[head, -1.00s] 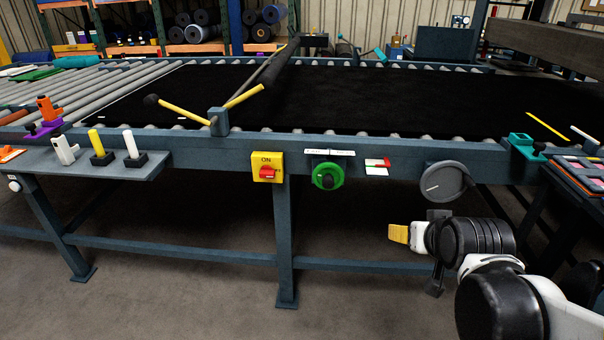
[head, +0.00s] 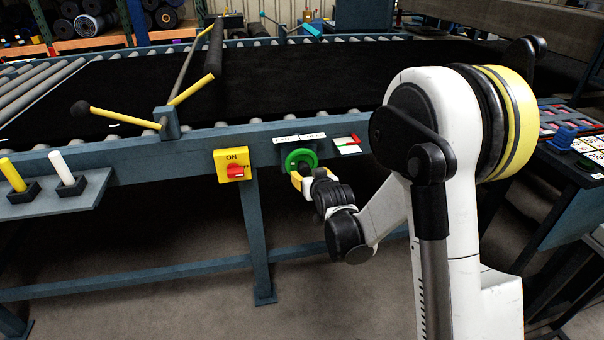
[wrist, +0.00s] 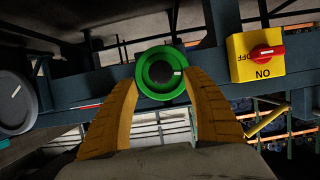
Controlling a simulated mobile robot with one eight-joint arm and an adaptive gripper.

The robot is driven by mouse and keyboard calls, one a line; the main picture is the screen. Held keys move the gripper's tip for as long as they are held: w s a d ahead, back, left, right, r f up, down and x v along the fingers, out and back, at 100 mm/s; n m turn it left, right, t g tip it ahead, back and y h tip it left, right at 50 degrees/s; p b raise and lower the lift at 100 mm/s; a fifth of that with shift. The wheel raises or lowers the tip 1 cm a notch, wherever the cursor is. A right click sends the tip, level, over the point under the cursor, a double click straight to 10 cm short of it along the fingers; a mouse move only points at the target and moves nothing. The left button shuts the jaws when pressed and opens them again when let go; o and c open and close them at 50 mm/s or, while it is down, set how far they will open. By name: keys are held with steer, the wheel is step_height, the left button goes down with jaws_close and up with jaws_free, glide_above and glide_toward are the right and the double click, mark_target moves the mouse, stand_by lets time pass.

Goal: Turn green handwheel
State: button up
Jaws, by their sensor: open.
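The green handwheel (head: 301,159) is mounted on the front rail of the belt press, with a dark hub in its middle. In the wrist view the handwheel (wrist: 161,73) sits upper centre with a small white mark on its hub. My gripper (head: 299,180) is at the lower edge of the wheel in the head view. In the wrist view its two yellow fingers (wrist: 160,85) are spread, one to each side of the wheel. I cannot tell whether either finger touches the rim. Nothing is held.
A yellow switch box (head: 232,164) with a red knob is left of the wheel on the rail. White and red-green labels (head: 346,145) sit above and right of it. A grey disc (wrist: 14,103) shows at the wrist view's left edge. A side shelf (head: 60,201) holds upright handles.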

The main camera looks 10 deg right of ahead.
mark_target(305, 171)
steer(key=b+x, duration=0.1)
steer(key=x, duration=0.5)
steer(key=shift+s+b, duration=0.1)
steer(key=shift+b, duration=0.2)
steer(key=c, duration=1.2)
